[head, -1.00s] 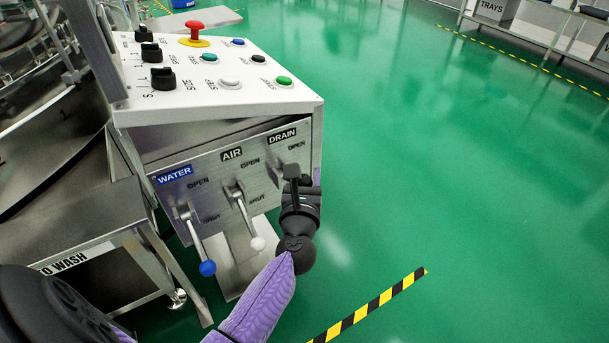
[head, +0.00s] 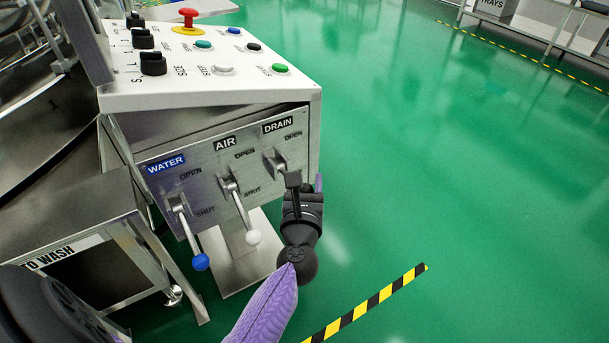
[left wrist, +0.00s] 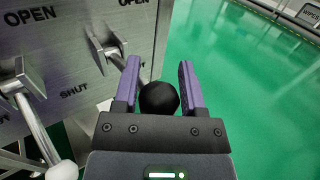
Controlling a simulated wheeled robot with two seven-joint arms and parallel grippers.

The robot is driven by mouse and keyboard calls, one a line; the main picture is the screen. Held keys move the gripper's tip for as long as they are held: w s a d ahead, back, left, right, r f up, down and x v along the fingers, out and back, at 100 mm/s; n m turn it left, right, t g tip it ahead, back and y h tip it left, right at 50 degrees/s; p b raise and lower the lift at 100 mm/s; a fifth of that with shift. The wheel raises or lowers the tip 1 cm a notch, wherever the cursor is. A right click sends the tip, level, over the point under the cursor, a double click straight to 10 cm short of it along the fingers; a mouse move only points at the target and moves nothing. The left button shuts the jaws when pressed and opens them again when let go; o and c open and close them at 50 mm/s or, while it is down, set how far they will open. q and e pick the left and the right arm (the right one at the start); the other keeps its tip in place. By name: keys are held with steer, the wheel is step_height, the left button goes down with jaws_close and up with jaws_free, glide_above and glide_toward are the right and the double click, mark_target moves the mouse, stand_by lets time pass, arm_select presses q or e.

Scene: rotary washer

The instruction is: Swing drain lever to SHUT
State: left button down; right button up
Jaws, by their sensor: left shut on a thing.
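The drain lever (head: 274,161) is the rightmost of three levers on the metal valve panel, under the DRAIN label (head: 278,126). Its OPEN mark (head: 293,136) shows; its SHUT mark is not visible. The lever slants down and right from its pivot, and my left gripper hides its lower end in the head view. My left gripper (head: 303,184) is shut on the lever's black ball knob (left wrist: 159,98), which sits between the purple fingers in the left wrist view. My right gripper is not in view.
The air lever (head: 240,208) with a white knob and the water lever (head: 187,232) with a blue knob hang to the left, pointing down. The white control box (head: 200,90) overhangs the panel. A steel cart (head: 75,215) stands at left. Green floor is clear at right.

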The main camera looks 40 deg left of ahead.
arm_select(q)
steer(key=f, duration=0.1)
steer(key=f+b, duration=0.2)
steer(key=shift+s+d+f, duration=0.15)
steer(key=shift+d+f, duration=0.05)
steer(key=shift+d, duration=0.05)
steer(key=c, duration=1.2)
jaws_free()
steer(key=shift+d+r, duration=0.1)
steer(key=shift+r, duration=0.2)
steer(key=o, duration=1)
steer(key=shift+r+p, duration=0.15)
steer(key=shift+p, duration=0.15)
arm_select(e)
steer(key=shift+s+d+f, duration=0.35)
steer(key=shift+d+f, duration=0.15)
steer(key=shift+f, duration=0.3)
